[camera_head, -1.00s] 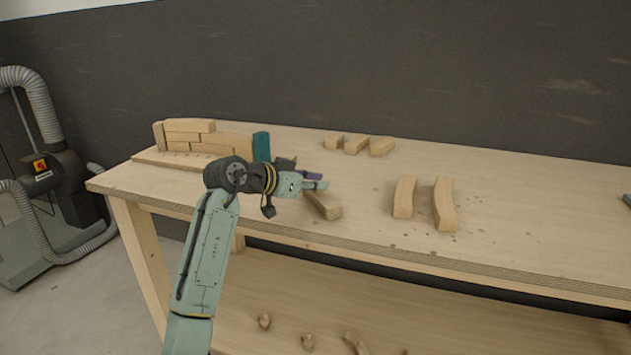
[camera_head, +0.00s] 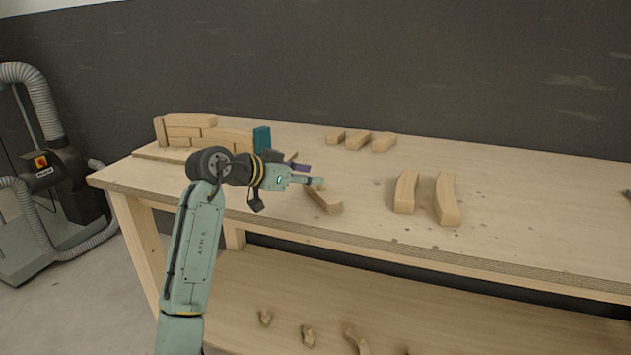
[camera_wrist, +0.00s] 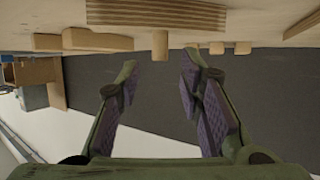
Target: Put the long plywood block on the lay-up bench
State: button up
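The lay-up bench (camera_head: 520,235) is a long pale plywood-topped table along the dark wall. A wooden block (camera_head: 325,201) lies on it just below and in front of my gripper (camera_head: 316,175), partly hidden by it. In the wrist view, which looks upside down, a block with layered plywood edges (camera_wrist: 157,14) is at the top. I cannot tell for certain which block is the long one. My gripper, also in the wrist view (camera_wrist: 160,75), has its purple-padded fingers apart with nothing held between them. It is above the bench.
Two curved blocks (camera_head: 405,192) and (camera_head: 447,199) stand to the right. Three small blocks (camera_head: 358,141) lie at the back. A lower shelf (camera_head: 270,285) holds small pieces. The right of the bench top is mostly clear.

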jog(key=b+v, duration=0.1)
jog(key=v, duration=0.7)
jog(key=shift+s+a+r, duration=0.15)
jog(key=shift+a+r, duration=0.05)
